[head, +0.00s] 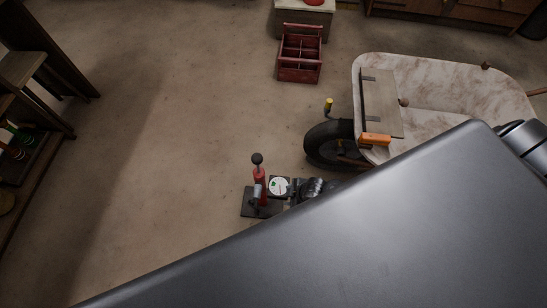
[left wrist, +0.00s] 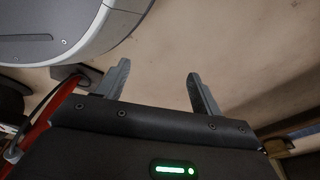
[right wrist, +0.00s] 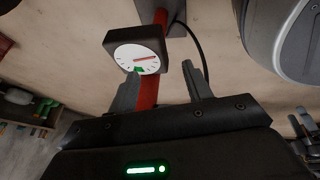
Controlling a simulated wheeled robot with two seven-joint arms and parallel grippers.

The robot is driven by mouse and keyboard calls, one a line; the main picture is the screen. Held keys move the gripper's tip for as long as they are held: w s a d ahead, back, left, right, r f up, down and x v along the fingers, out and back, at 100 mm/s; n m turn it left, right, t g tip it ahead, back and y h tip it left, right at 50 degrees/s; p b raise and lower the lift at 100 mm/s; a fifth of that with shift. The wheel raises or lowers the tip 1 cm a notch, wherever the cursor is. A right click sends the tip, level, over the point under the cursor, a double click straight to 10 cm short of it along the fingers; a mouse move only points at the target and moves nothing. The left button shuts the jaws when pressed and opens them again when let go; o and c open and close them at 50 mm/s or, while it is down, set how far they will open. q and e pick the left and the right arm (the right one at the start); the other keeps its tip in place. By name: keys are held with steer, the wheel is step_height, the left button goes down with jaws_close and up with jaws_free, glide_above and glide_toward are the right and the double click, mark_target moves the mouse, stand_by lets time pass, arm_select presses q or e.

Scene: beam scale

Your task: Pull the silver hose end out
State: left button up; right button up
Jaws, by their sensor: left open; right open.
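A floor pump with a red barrel (head: 260,178), a black knob on top and a white round gauge (head: 278,185) stands on a dark base. A small silver-grey piece (head: 257,192) shows against the barrel; I cannot tell if it is the hose end. In the right wrist view the gauge (right wrist: 137,57) and a black hose (right wrist: 191,45) show beyond my right gripper (right wrist: 160,80), which is open with nothing gripped. The red barrel lies behind its fingers. My left gripper (left wrist: 158,72) is open and empty over the floor. A red bar (left wrist: 45,122) shows at its left.
A cart with a black tyre (head: 332,145), a marbled tub (head: 450,82) and an orange block (head: 375,139) stands right of the pump. A red divided crate (head: 300,72) is farther back. Shelves stand at the left. The floor left of the pump is clear. My own grey body hides the lower right.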

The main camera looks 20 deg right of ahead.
mark_target(259, 188)
steer(key=w+a+r+n+g+y+b, duration=0.1)
steer(key=w+a+r+n+b, duration=0.1)
steer(key=r+n, duration=0.5)
steer(key=w+a+r+n+y+b, duration=0.1)
steer(key=w+a+r+n, duration=0.25)
steer(key=n, duration=0.75)
steer(key=b+x, duration=0.1)
steer(key=x, duration=0.2)
steer(key=b+x, duration=0.1)
steer(key=x, duration=0.2)
steer(key=s+b+x, duration=0.1)
steer(key=x, duration=0.2)
steer(key=shift+d+f, duration=0.25)
arm_select(q)
steer(key=w+r, duration=0.3)
steer(key=r, duration=0.3)
steer(key=w+r+t, duration=0.1)
steer(key=w+r, duration=0.2)
steer(key=r, duration=0.4)
steer(key=shift+w+d, duration=0.25)
steer(key=shift+d, duration=0.2)
arm_select(e)
steer(key=shift+w+a+f, duration=0.25)
steer(key=shift+a+f, duration=0.05)
steer(key=shift+f, duration=0.2)
